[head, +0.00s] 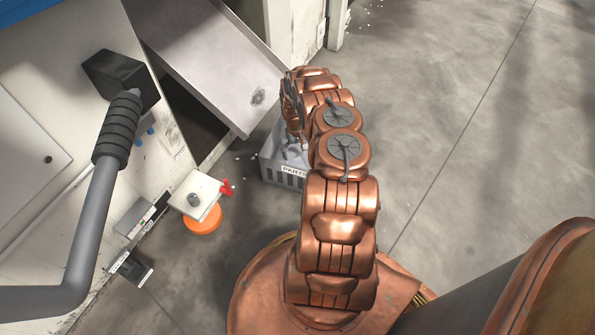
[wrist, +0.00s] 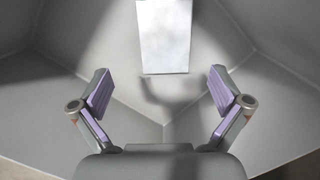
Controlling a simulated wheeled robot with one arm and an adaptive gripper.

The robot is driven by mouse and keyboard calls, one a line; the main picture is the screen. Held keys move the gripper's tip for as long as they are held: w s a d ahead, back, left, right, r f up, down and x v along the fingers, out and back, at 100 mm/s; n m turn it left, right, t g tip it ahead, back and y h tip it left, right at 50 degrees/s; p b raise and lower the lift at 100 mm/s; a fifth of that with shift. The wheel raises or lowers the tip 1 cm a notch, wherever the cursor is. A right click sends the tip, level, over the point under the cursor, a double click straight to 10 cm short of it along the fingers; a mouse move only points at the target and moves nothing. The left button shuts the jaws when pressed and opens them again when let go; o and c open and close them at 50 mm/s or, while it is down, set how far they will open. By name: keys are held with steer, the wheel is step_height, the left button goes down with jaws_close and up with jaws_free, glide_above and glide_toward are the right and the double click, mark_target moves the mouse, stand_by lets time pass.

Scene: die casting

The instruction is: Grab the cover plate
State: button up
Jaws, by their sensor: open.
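A pale, flat rectangular plate (wrist: 165,37), which looks like the cover plate, lies at the top middle of the wrist view, cut off by the upper edge. It rests on a grey surface with sloping walls around it. My gripper (wrist: 161,92) is open and empty, its two purple-padded fingers spread wide to either side. The plate lies ahead of the fingertips, in line with the gap and apart from both fingers. In the head view my arm reaches to a grey bin marked "PARTS" (head: 270,173); the arm partly hides the bin, and I cannot make out the plate there.
A sloping metal chute (head: 205,55) stands above and left of the bin. A white square plate with a red handle (head: 195,196) sits over an orange round base (head: 203,220). A grey bar (head: 90,225) crosses the left. Open floor (head: 470,110) lies to the right.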

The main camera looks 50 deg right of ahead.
mark_target(298, 165)
steer(key=f+b, duration=0.1)
steer(key=f, duration=0.1)
steer(key=s+a+f+b, duration=0.1)
steer(key=f, duration=0.1)
steer(key=f+b, duration=0.1)
steer(key=f, duration=0.2)
steer(key=shift+s+a, duration=0.15)
steer(key=shift+a, duration=0.05)
steer(key=c, duration=1.8)
steer(key=shift+o, duration=0.2)
steer(key=shift+r, duration=0.1)
